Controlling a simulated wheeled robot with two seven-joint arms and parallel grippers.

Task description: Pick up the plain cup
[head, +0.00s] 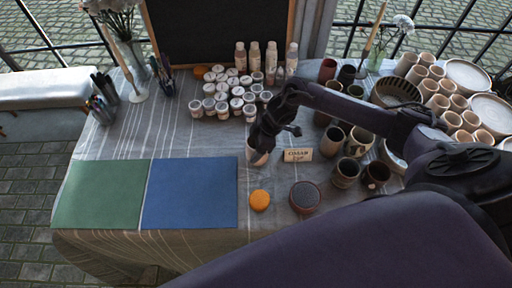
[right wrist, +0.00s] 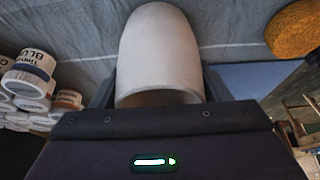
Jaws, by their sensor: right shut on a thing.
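The plain cup (right wrist: 158,55) is pale grey-white and fills the middle of the right wrist view, between the two fingers. In the head view the plain cup (head: 257,155) shows only in part below my right gripper (head: 262,142), which hides the rest. My right gripper is shut on the cup, and it also shows in the right wrist view (right wrist: 158,88). I cannot tell whether the cup touches the table. A small sign (head: 298,155) stands just right of the cup. My left gripper is not in the head view.
Paint jars (head: 222,105) stand behind and left of the cup. Dark cups (head: 345,172) crowd the right, with pale cups (head: 440,104) beyond. An orange sponge (head: 260,200) and a round dark-topped pot (head: 304,196) lie in front. Green (head: 101,194) and blue (head: 190,192) mats are bare.

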